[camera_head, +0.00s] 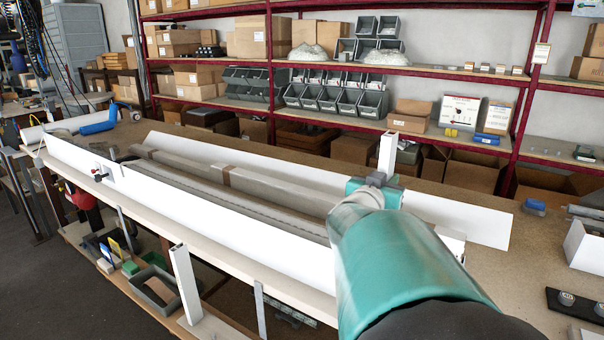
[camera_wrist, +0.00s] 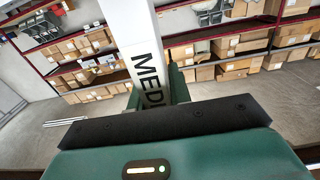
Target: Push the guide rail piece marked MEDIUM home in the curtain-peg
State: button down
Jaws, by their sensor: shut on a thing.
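The white guide rail piece (camera_head: 388,155) stands upright in my teal gripper (camera_head: 374,188) in the head view, with its upper end clear above the jaws. In the wrist view the same piece (camera_wrist: 135,30) shows the black letters "MED"; the rest of the marking is hidden behind the gripper's dark edge. My gripper is shut on this piece. Its lower end is hidden by my arm. I cannot pick out the curtain-peg for certain in either view.
A long bench (camera_head: 480,222) carries white side panels (camera_head: 230,215) with long grey profiles (camera_head: 262,190) between them. A white hollow upright (camera_head: 186,285) stands at the front. Shelves (camera_head: 330,65) with boxes and bins line the back. The bench right of my arm has some bare room.

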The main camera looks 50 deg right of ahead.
jog(key=shift+f, duration=2)
jog(key=c, duration=1.2)
grip_release()
jog(key=shift+a, duration=0.1)
